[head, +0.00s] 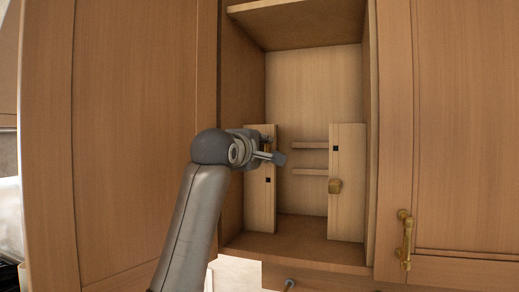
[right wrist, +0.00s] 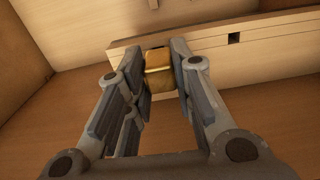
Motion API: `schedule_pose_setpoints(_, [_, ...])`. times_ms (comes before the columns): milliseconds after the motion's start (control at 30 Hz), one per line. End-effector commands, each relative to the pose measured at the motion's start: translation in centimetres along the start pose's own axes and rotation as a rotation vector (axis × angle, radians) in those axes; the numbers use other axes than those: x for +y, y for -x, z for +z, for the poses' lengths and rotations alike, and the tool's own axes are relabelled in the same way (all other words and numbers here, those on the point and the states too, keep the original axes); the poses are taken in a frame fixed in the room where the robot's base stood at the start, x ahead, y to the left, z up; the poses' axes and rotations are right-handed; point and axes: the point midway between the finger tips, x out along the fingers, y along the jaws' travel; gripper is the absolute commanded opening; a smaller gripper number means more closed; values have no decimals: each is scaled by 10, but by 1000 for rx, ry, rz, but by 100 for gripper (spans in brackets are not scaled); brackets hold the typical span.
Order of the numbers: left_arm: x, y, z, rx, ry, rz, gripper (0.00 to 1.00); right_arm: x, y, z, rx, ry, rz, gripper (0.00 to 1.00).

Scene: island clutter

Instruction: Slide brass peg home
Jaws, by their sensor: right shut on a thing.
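Two pale upright boards stand inside an open wooden cabinet: a left board (head: 262,205) and a right board (head: 347,215). My right gripper (head: 268,150) is at the upper part of the left board. In the right wrist view its fingers (right wrist: 170,62) are shut on a brass peg (right wrist: 158,68), which meets the board's face. How deep the peg sits cannot be told. A dark square hole (head: 268,180) shows lower on the left board. A second brass peg (head: 335,186) sits on the right board, below a dark hole (head: 335,148). My left gripper is out of view.
Two short rails (head: 310,172) lie between the boards. The cabinet's side walls and floor (head: 300,250) enclose them closely. A closed door with a brass handle (head: 405,240) is at the right, and a wide wooden panel (head: 135,130) at the left.

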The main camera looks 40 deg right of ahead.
Motion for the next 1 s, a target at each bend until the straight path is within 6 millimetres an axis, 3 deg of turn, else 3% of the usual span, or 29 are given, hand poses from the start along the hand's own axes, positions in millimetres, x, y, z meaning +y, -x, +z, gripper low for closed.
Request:
schedule_pose_setpoints(800, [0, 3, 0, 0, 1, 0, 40, 1, -17, 0, 0, -1, 0, 0])
schedule_pose_setpoints(833, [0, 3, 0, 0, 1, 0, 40, 1, -16, 0, 0, -1, 1, 26])
schedule_pose_setpoints(1000, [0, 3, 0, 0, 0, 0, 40, 0, -16, 0, 0, -1, 1, 48])
